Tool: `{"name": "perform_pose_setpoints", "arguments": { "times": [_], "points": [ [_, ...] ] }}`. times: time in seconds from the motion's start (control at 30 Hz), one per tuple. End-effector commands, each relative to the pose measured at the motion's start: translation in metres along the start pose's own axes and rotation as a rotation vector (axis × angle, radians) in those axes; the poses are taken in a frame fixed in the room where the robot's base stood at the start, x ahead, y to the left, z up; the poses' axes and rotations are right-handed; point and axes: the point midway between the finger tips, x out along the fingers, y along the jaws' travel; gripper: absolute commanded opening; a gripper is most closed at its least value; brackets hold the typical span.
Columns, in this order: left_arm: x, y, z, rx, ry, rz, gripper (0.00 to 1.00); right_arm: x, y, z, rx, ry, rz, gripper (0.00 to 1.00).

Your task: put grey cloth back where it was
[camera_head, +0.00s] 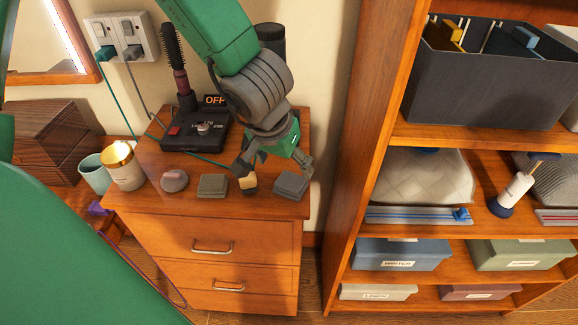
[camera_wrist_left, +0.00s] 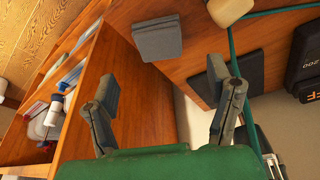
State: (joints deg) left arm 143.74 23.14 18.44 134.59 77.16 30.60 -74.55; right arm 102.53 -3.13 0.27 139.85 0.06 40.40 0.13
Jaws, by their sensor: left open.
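A folded grey cloth (camera_head: 291,186) lies on the dresser top near its front right corner. It also shows in the left wrist view (camera_wrist_left: 158,41), beyond the fingertips. My left gripper (camera_head: 276,172) is open and empty, above the dresser beside the cloth. In the left wrist view my gripper (camera_wrist_left: 166,95) has its fingers spread wide, with bare wood between them and the cloth apart from both. An olive-grey folded cloth (camera_head: 212,186) lies further left on the dresser. My right gripper is not in view.
The dresser also holds a greyish-pink rounded object (camera_head: 174,180), a candle jar (camera_head: 124,168) and a black heater base (camera_head: 196,136) with a brush. A dark flat pad (camera_wrist_left: 252,76) lies by one finger. A wooden shelf unit (camera_head: 350,165) stands close on the right.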

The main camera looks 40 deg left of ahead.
Motion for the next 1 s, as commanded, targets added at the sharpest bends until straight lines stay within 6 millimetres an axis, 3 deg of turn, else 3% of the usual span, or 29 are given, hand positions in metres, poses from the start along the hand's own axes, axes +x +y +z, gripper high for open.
{"name": "perform_pose_setpoints", "arguments": {
  "times": [0.1,0.27,1.0],
  "points": [
    [-0.023,0.0,-0.002,0.0,0.001,-0.001,0.74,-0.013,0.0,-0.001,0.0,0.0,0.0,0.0],
    [-0.035,0.0,-0.001,0.0,-0.001,-0.001,0.74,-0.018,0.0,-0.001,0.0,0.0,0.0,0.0],
    [-0.037,0.0,0.0,0.0,-0.001,0.0,0.74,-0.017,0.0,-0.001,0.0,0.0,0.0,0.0]
  ]
}}
